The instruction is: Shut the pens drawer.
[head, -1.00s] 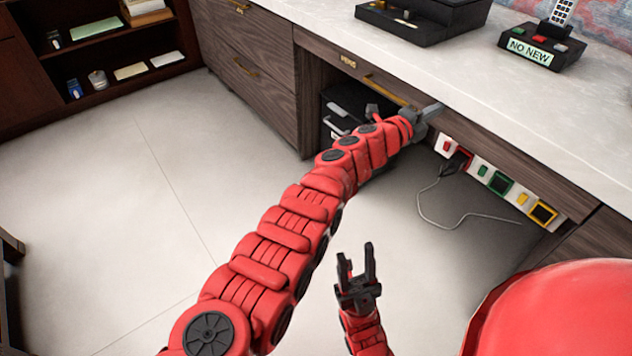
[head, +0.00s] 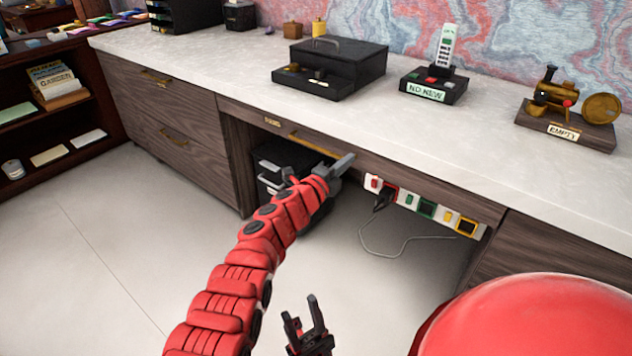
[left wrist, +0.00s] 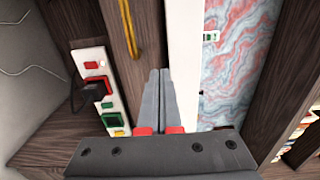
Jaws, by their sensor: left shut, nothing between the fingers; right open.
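The pens drawer (head: 275,132) is the wide dark-wood front under the white desktop, with a small brass label (head: 272,122) and a brass bar handle (head: 312,143). In the head view its front sits close under the desktop edge, and I see no open interior. My left gripper (head: 346,162) is shut and empty at the drawer front, by the handle's right end. In the left wrist view its closed fingers (left wrist: 160,92) point along the front beside the desktop edge; I cannot tell whether they touch. My right gripper (head: 304,318) is open and empty, low over the floor.
A power strip (head: 425,207) with a plugged-in cable is mounted under the drawer, right of my left gripper. A black box (head: 340,70), a phone stand (head: 433,86) and a brass engine model (head: 565,115) stand on the desktop. Black equipment (head: 275,170) fills the kneehole's left.

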